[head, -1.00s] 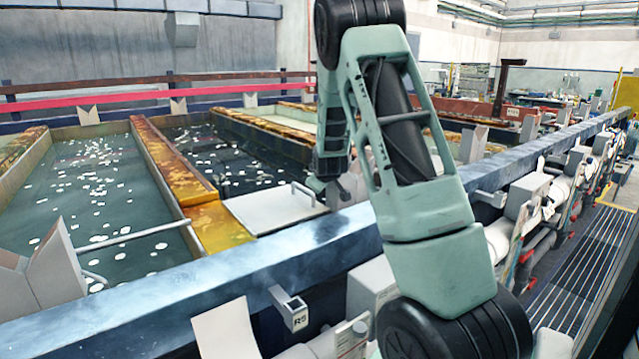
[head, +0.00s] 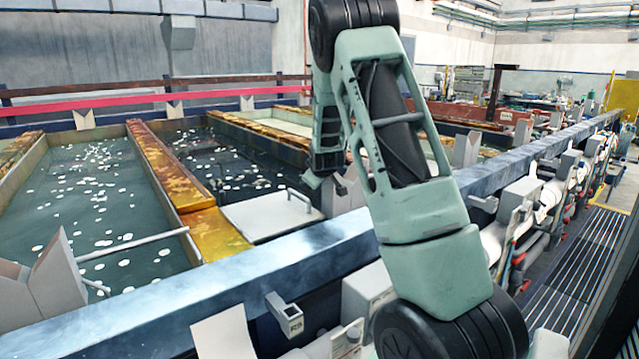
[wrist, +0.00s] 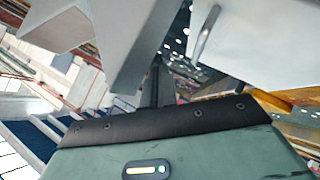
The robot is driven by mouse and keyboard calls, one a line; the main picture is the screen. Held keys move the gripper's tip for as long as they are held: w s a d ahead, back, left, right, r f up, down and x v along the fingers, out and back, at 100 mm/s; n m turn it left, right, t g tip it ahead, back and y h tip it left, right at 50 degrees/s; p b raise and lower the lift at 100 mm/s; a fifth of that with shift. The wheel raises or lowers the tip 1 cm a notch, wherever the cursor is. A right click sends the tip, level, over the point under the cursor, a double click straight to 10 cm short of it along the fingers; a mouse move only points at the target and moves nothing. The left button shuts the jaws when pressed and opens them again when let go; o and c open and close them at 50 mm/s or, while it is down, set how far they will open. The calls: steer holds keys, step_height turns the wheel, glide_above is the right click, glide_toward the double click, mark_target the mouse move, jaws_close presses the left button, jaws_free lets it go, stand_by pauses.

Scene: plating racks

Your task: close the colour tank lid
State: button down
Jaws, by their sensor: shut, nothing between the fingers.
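The colour tank lid (head: 262,216) is a pale grey panel with a raised bar handle (head: 299,197). In the head view it lies about flat across the near end of the dark-water tank (head: 225,165), beside the rusty orange divider. My gripper (head: 312,181) is just above and beyond the handle, at the lid's right side, and looks apart from it. In the wrist view the shut fingers (wrist: 157,85) show as a narrow dark shape with nothing held. The lid (wrist: 255,40) and handle (wrist: 207,32) are at upper right there.
A blue-grey beam (head: 230,265) runs along the tank fronts below the lid. A pale V-shaped support (head: 345,190) stands right of my gripper, and it looms close in the wrist view (wrist: 120,45). A greenish tank (head: 95,190) with floating white bits lies left.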

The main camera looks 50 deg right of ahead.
steer(key=s+a+r+b, duration=0.2)
steer(key=s+r, duration=0.4)
steer(key=r, duration=0.1)
steer(key=shift+s, duration=0.4)
